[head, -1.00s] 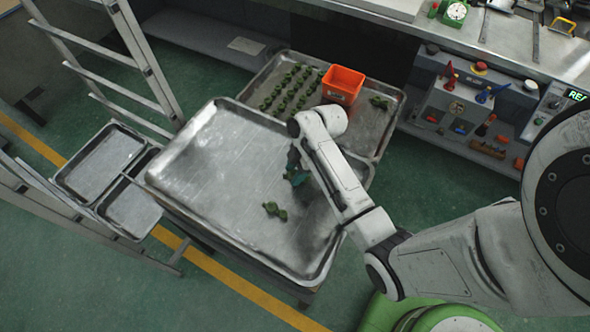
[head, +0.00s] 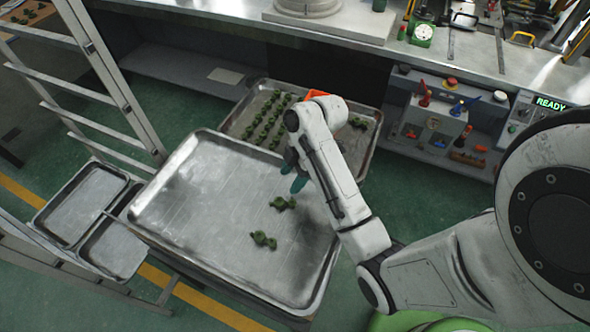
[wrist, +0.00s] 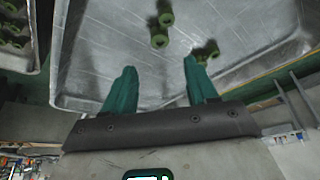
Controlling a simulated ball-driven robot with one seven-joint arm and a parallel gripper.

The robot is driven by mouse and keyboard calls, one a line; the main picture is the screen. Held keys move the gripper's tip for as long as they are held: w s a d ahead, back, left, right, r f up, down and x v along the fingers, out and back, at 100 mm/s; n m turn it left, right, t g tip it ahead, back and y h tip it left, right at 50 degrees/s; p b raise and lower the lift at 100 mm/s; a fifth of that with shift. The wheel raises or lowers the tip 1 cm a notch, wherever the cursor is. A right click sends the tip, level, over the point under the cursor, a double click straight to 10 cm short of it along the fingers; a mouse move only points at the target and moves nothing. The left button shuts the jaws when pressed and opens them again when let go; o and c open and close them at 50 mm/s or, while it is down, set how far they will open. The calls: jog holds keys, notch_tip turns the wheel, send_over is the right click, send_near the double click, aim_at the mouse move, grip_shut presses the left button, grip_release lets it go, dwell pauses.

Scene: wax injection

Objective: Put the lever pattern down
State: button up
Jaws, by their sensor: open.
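Two green lever-shaped wax patterns lie on the large near metal tray (head: 190,190). One pattern (head: 283,203) is just below my gripper (head: 297,178) in the head view, and the other pattern (head: 263,240) lies further toward the near edge. In the wrist view one pattern (wrist: 161,24) lies beyond the gap between the fingers and another (wrist: 205,52) is by the right fingertip. My gripper's teal fingers (wrist: 160,75) are spread, with nothing between them. In the head view my arm partly hides the fingers.
Ladder-like racks and smaller trays (head: 85,205) stand at the left. A bench (head: 470,65) runs along the back. The near tray's left side is bare.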

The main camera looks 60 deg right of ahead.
jog(key=s+a+m+g+h, duration=0.1)
jog(key=s+a+m+h, duration=0.2)
jog(key=s+a+m, duration=0.7)
jog(key=shift+s+a+f+m+g+h, duration=0.4)
jog(key=shift+s+a, duration=0.5)
jog(key=shift+a, duration=1.1)
jog(key=shift+f, duration=0.1)
